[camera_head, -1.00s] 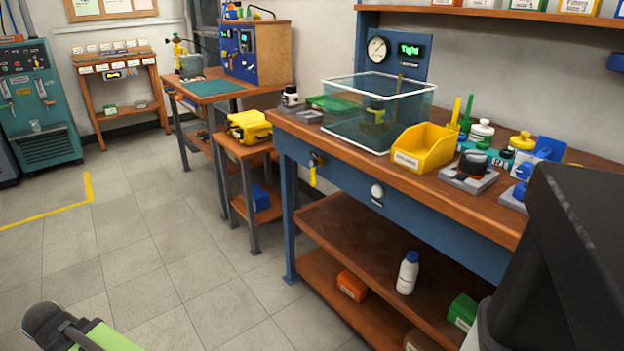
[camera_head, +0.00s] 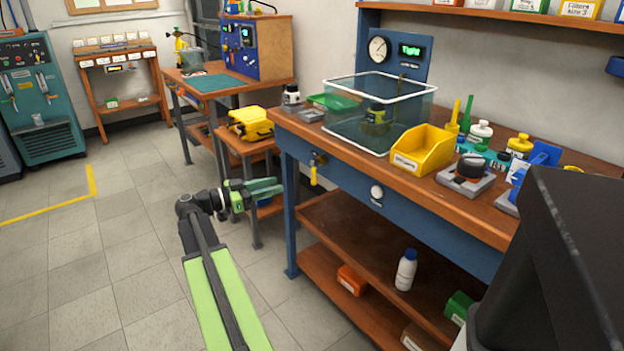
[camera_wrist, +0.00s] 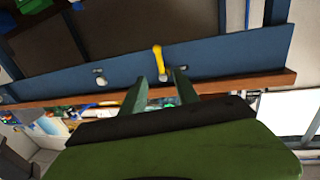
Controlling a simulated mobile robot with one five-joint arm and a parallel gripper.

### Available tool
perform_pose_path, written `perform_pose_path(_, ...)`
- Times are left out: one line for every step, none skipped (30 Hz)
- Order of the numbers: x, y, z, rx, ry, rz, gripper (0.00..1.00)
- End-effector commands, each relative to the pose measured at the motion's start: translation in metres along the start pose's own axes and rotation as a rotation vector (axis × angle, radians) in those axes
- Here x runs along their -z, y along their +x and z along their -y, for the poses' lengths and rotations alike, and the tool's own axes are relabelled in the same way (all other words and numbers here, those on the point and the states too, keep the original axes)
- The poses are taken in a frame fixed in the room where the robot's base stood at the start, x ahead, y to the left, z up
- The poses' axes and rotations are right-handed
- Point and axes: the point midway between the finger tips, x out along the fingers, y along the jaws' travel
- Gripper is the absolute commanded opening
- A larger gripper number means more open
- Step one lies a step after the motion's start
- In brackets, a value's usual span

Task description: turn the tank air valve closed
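The likely tank air valve is a yellow lever (camera_head: 314,173) on the blue front rail of the right workbench, near its left corner. The lever hangs down from its fitting in the head view. In the upside-down wrist view the yellow lever (camera_wrist: 156,62) points up, just beyond the fingertips and roughly between them. My gripper (camera_head: 281,186) is left of the lever in the head view, its green fingers toward the bench. The wrist view shows my gripper (camera_wrist: 164,82) open and empty, apart from the lever.
The blue rail (camera_head: 345,187) also carries a round white knob (camera_head: 377,192) right of the lever. Above are a clear tank (camera_head: 350,125) and a yellow bin (camera_head: 421,150). A small table with a yellow case (camera_head: 250,123) stands behind my gripper. Floor at left is clear.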

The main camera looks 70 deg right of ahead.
Motion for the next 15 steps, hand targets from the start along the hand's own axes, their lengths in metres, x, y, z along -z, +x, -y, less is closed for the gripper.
perform_pose_path(0.000, 0.014, -0.001, -0.005, 0.000, 0.000, 0.37)
perform_pose_path(0.000, 0.022, -0.001, -0.004, -0.001, 0.001, 0.37)
perform_pose_path(0.000, 0.033, -0.002, -0.005, -0.001, 0.001, 0.37)
perform_pose_path(0.000, 0.040, -0.001, -0.004, -0.001, 0.001, 0.37)
perform_pose_path(0.000, 0.048, -0.001, -0.004, -0.001, 0.001, 0.37)
perform_pose_path(0.000, 0.058, -0.001, -0.004, -0.001, 0.001, 0.37)
perform_pose_path(0.000, 0.065, -0.001, -0.004, -0.001, 0.001, 0.37)
perform_pose_path(0.000, 0.073, -0.001, -0.005, -0.002, 0.001, 0.37)
perform_pose_path(-0.001, 0.083, -0.001, -0.003, -0.002, 0.001, 0.37)
perform_pose_path(-0.001, 0.090, -0.001, -0.005, -0.002, 0.001, 0.37)
perform_pose_path(-0.001, 0.097, -0.001, -0.004, -0.002, 0.002, 0.37)
perform_pose_path(-0.001, 0.106, 0.000, -0.004, -0.002, 0.002, 0.37)
perform_pose_path(-0.001, 0.112, -0.001, -0.004, -0.002, 0.002, 0.37)
perform_pose_path(-0.001, 0.117, -0.001, -0.003, -0.002, 0.002, 0.37)
perform_pose_path(-0.001, 0.123, 0.000, -0.003, -0.002, 0.002, 0.37)
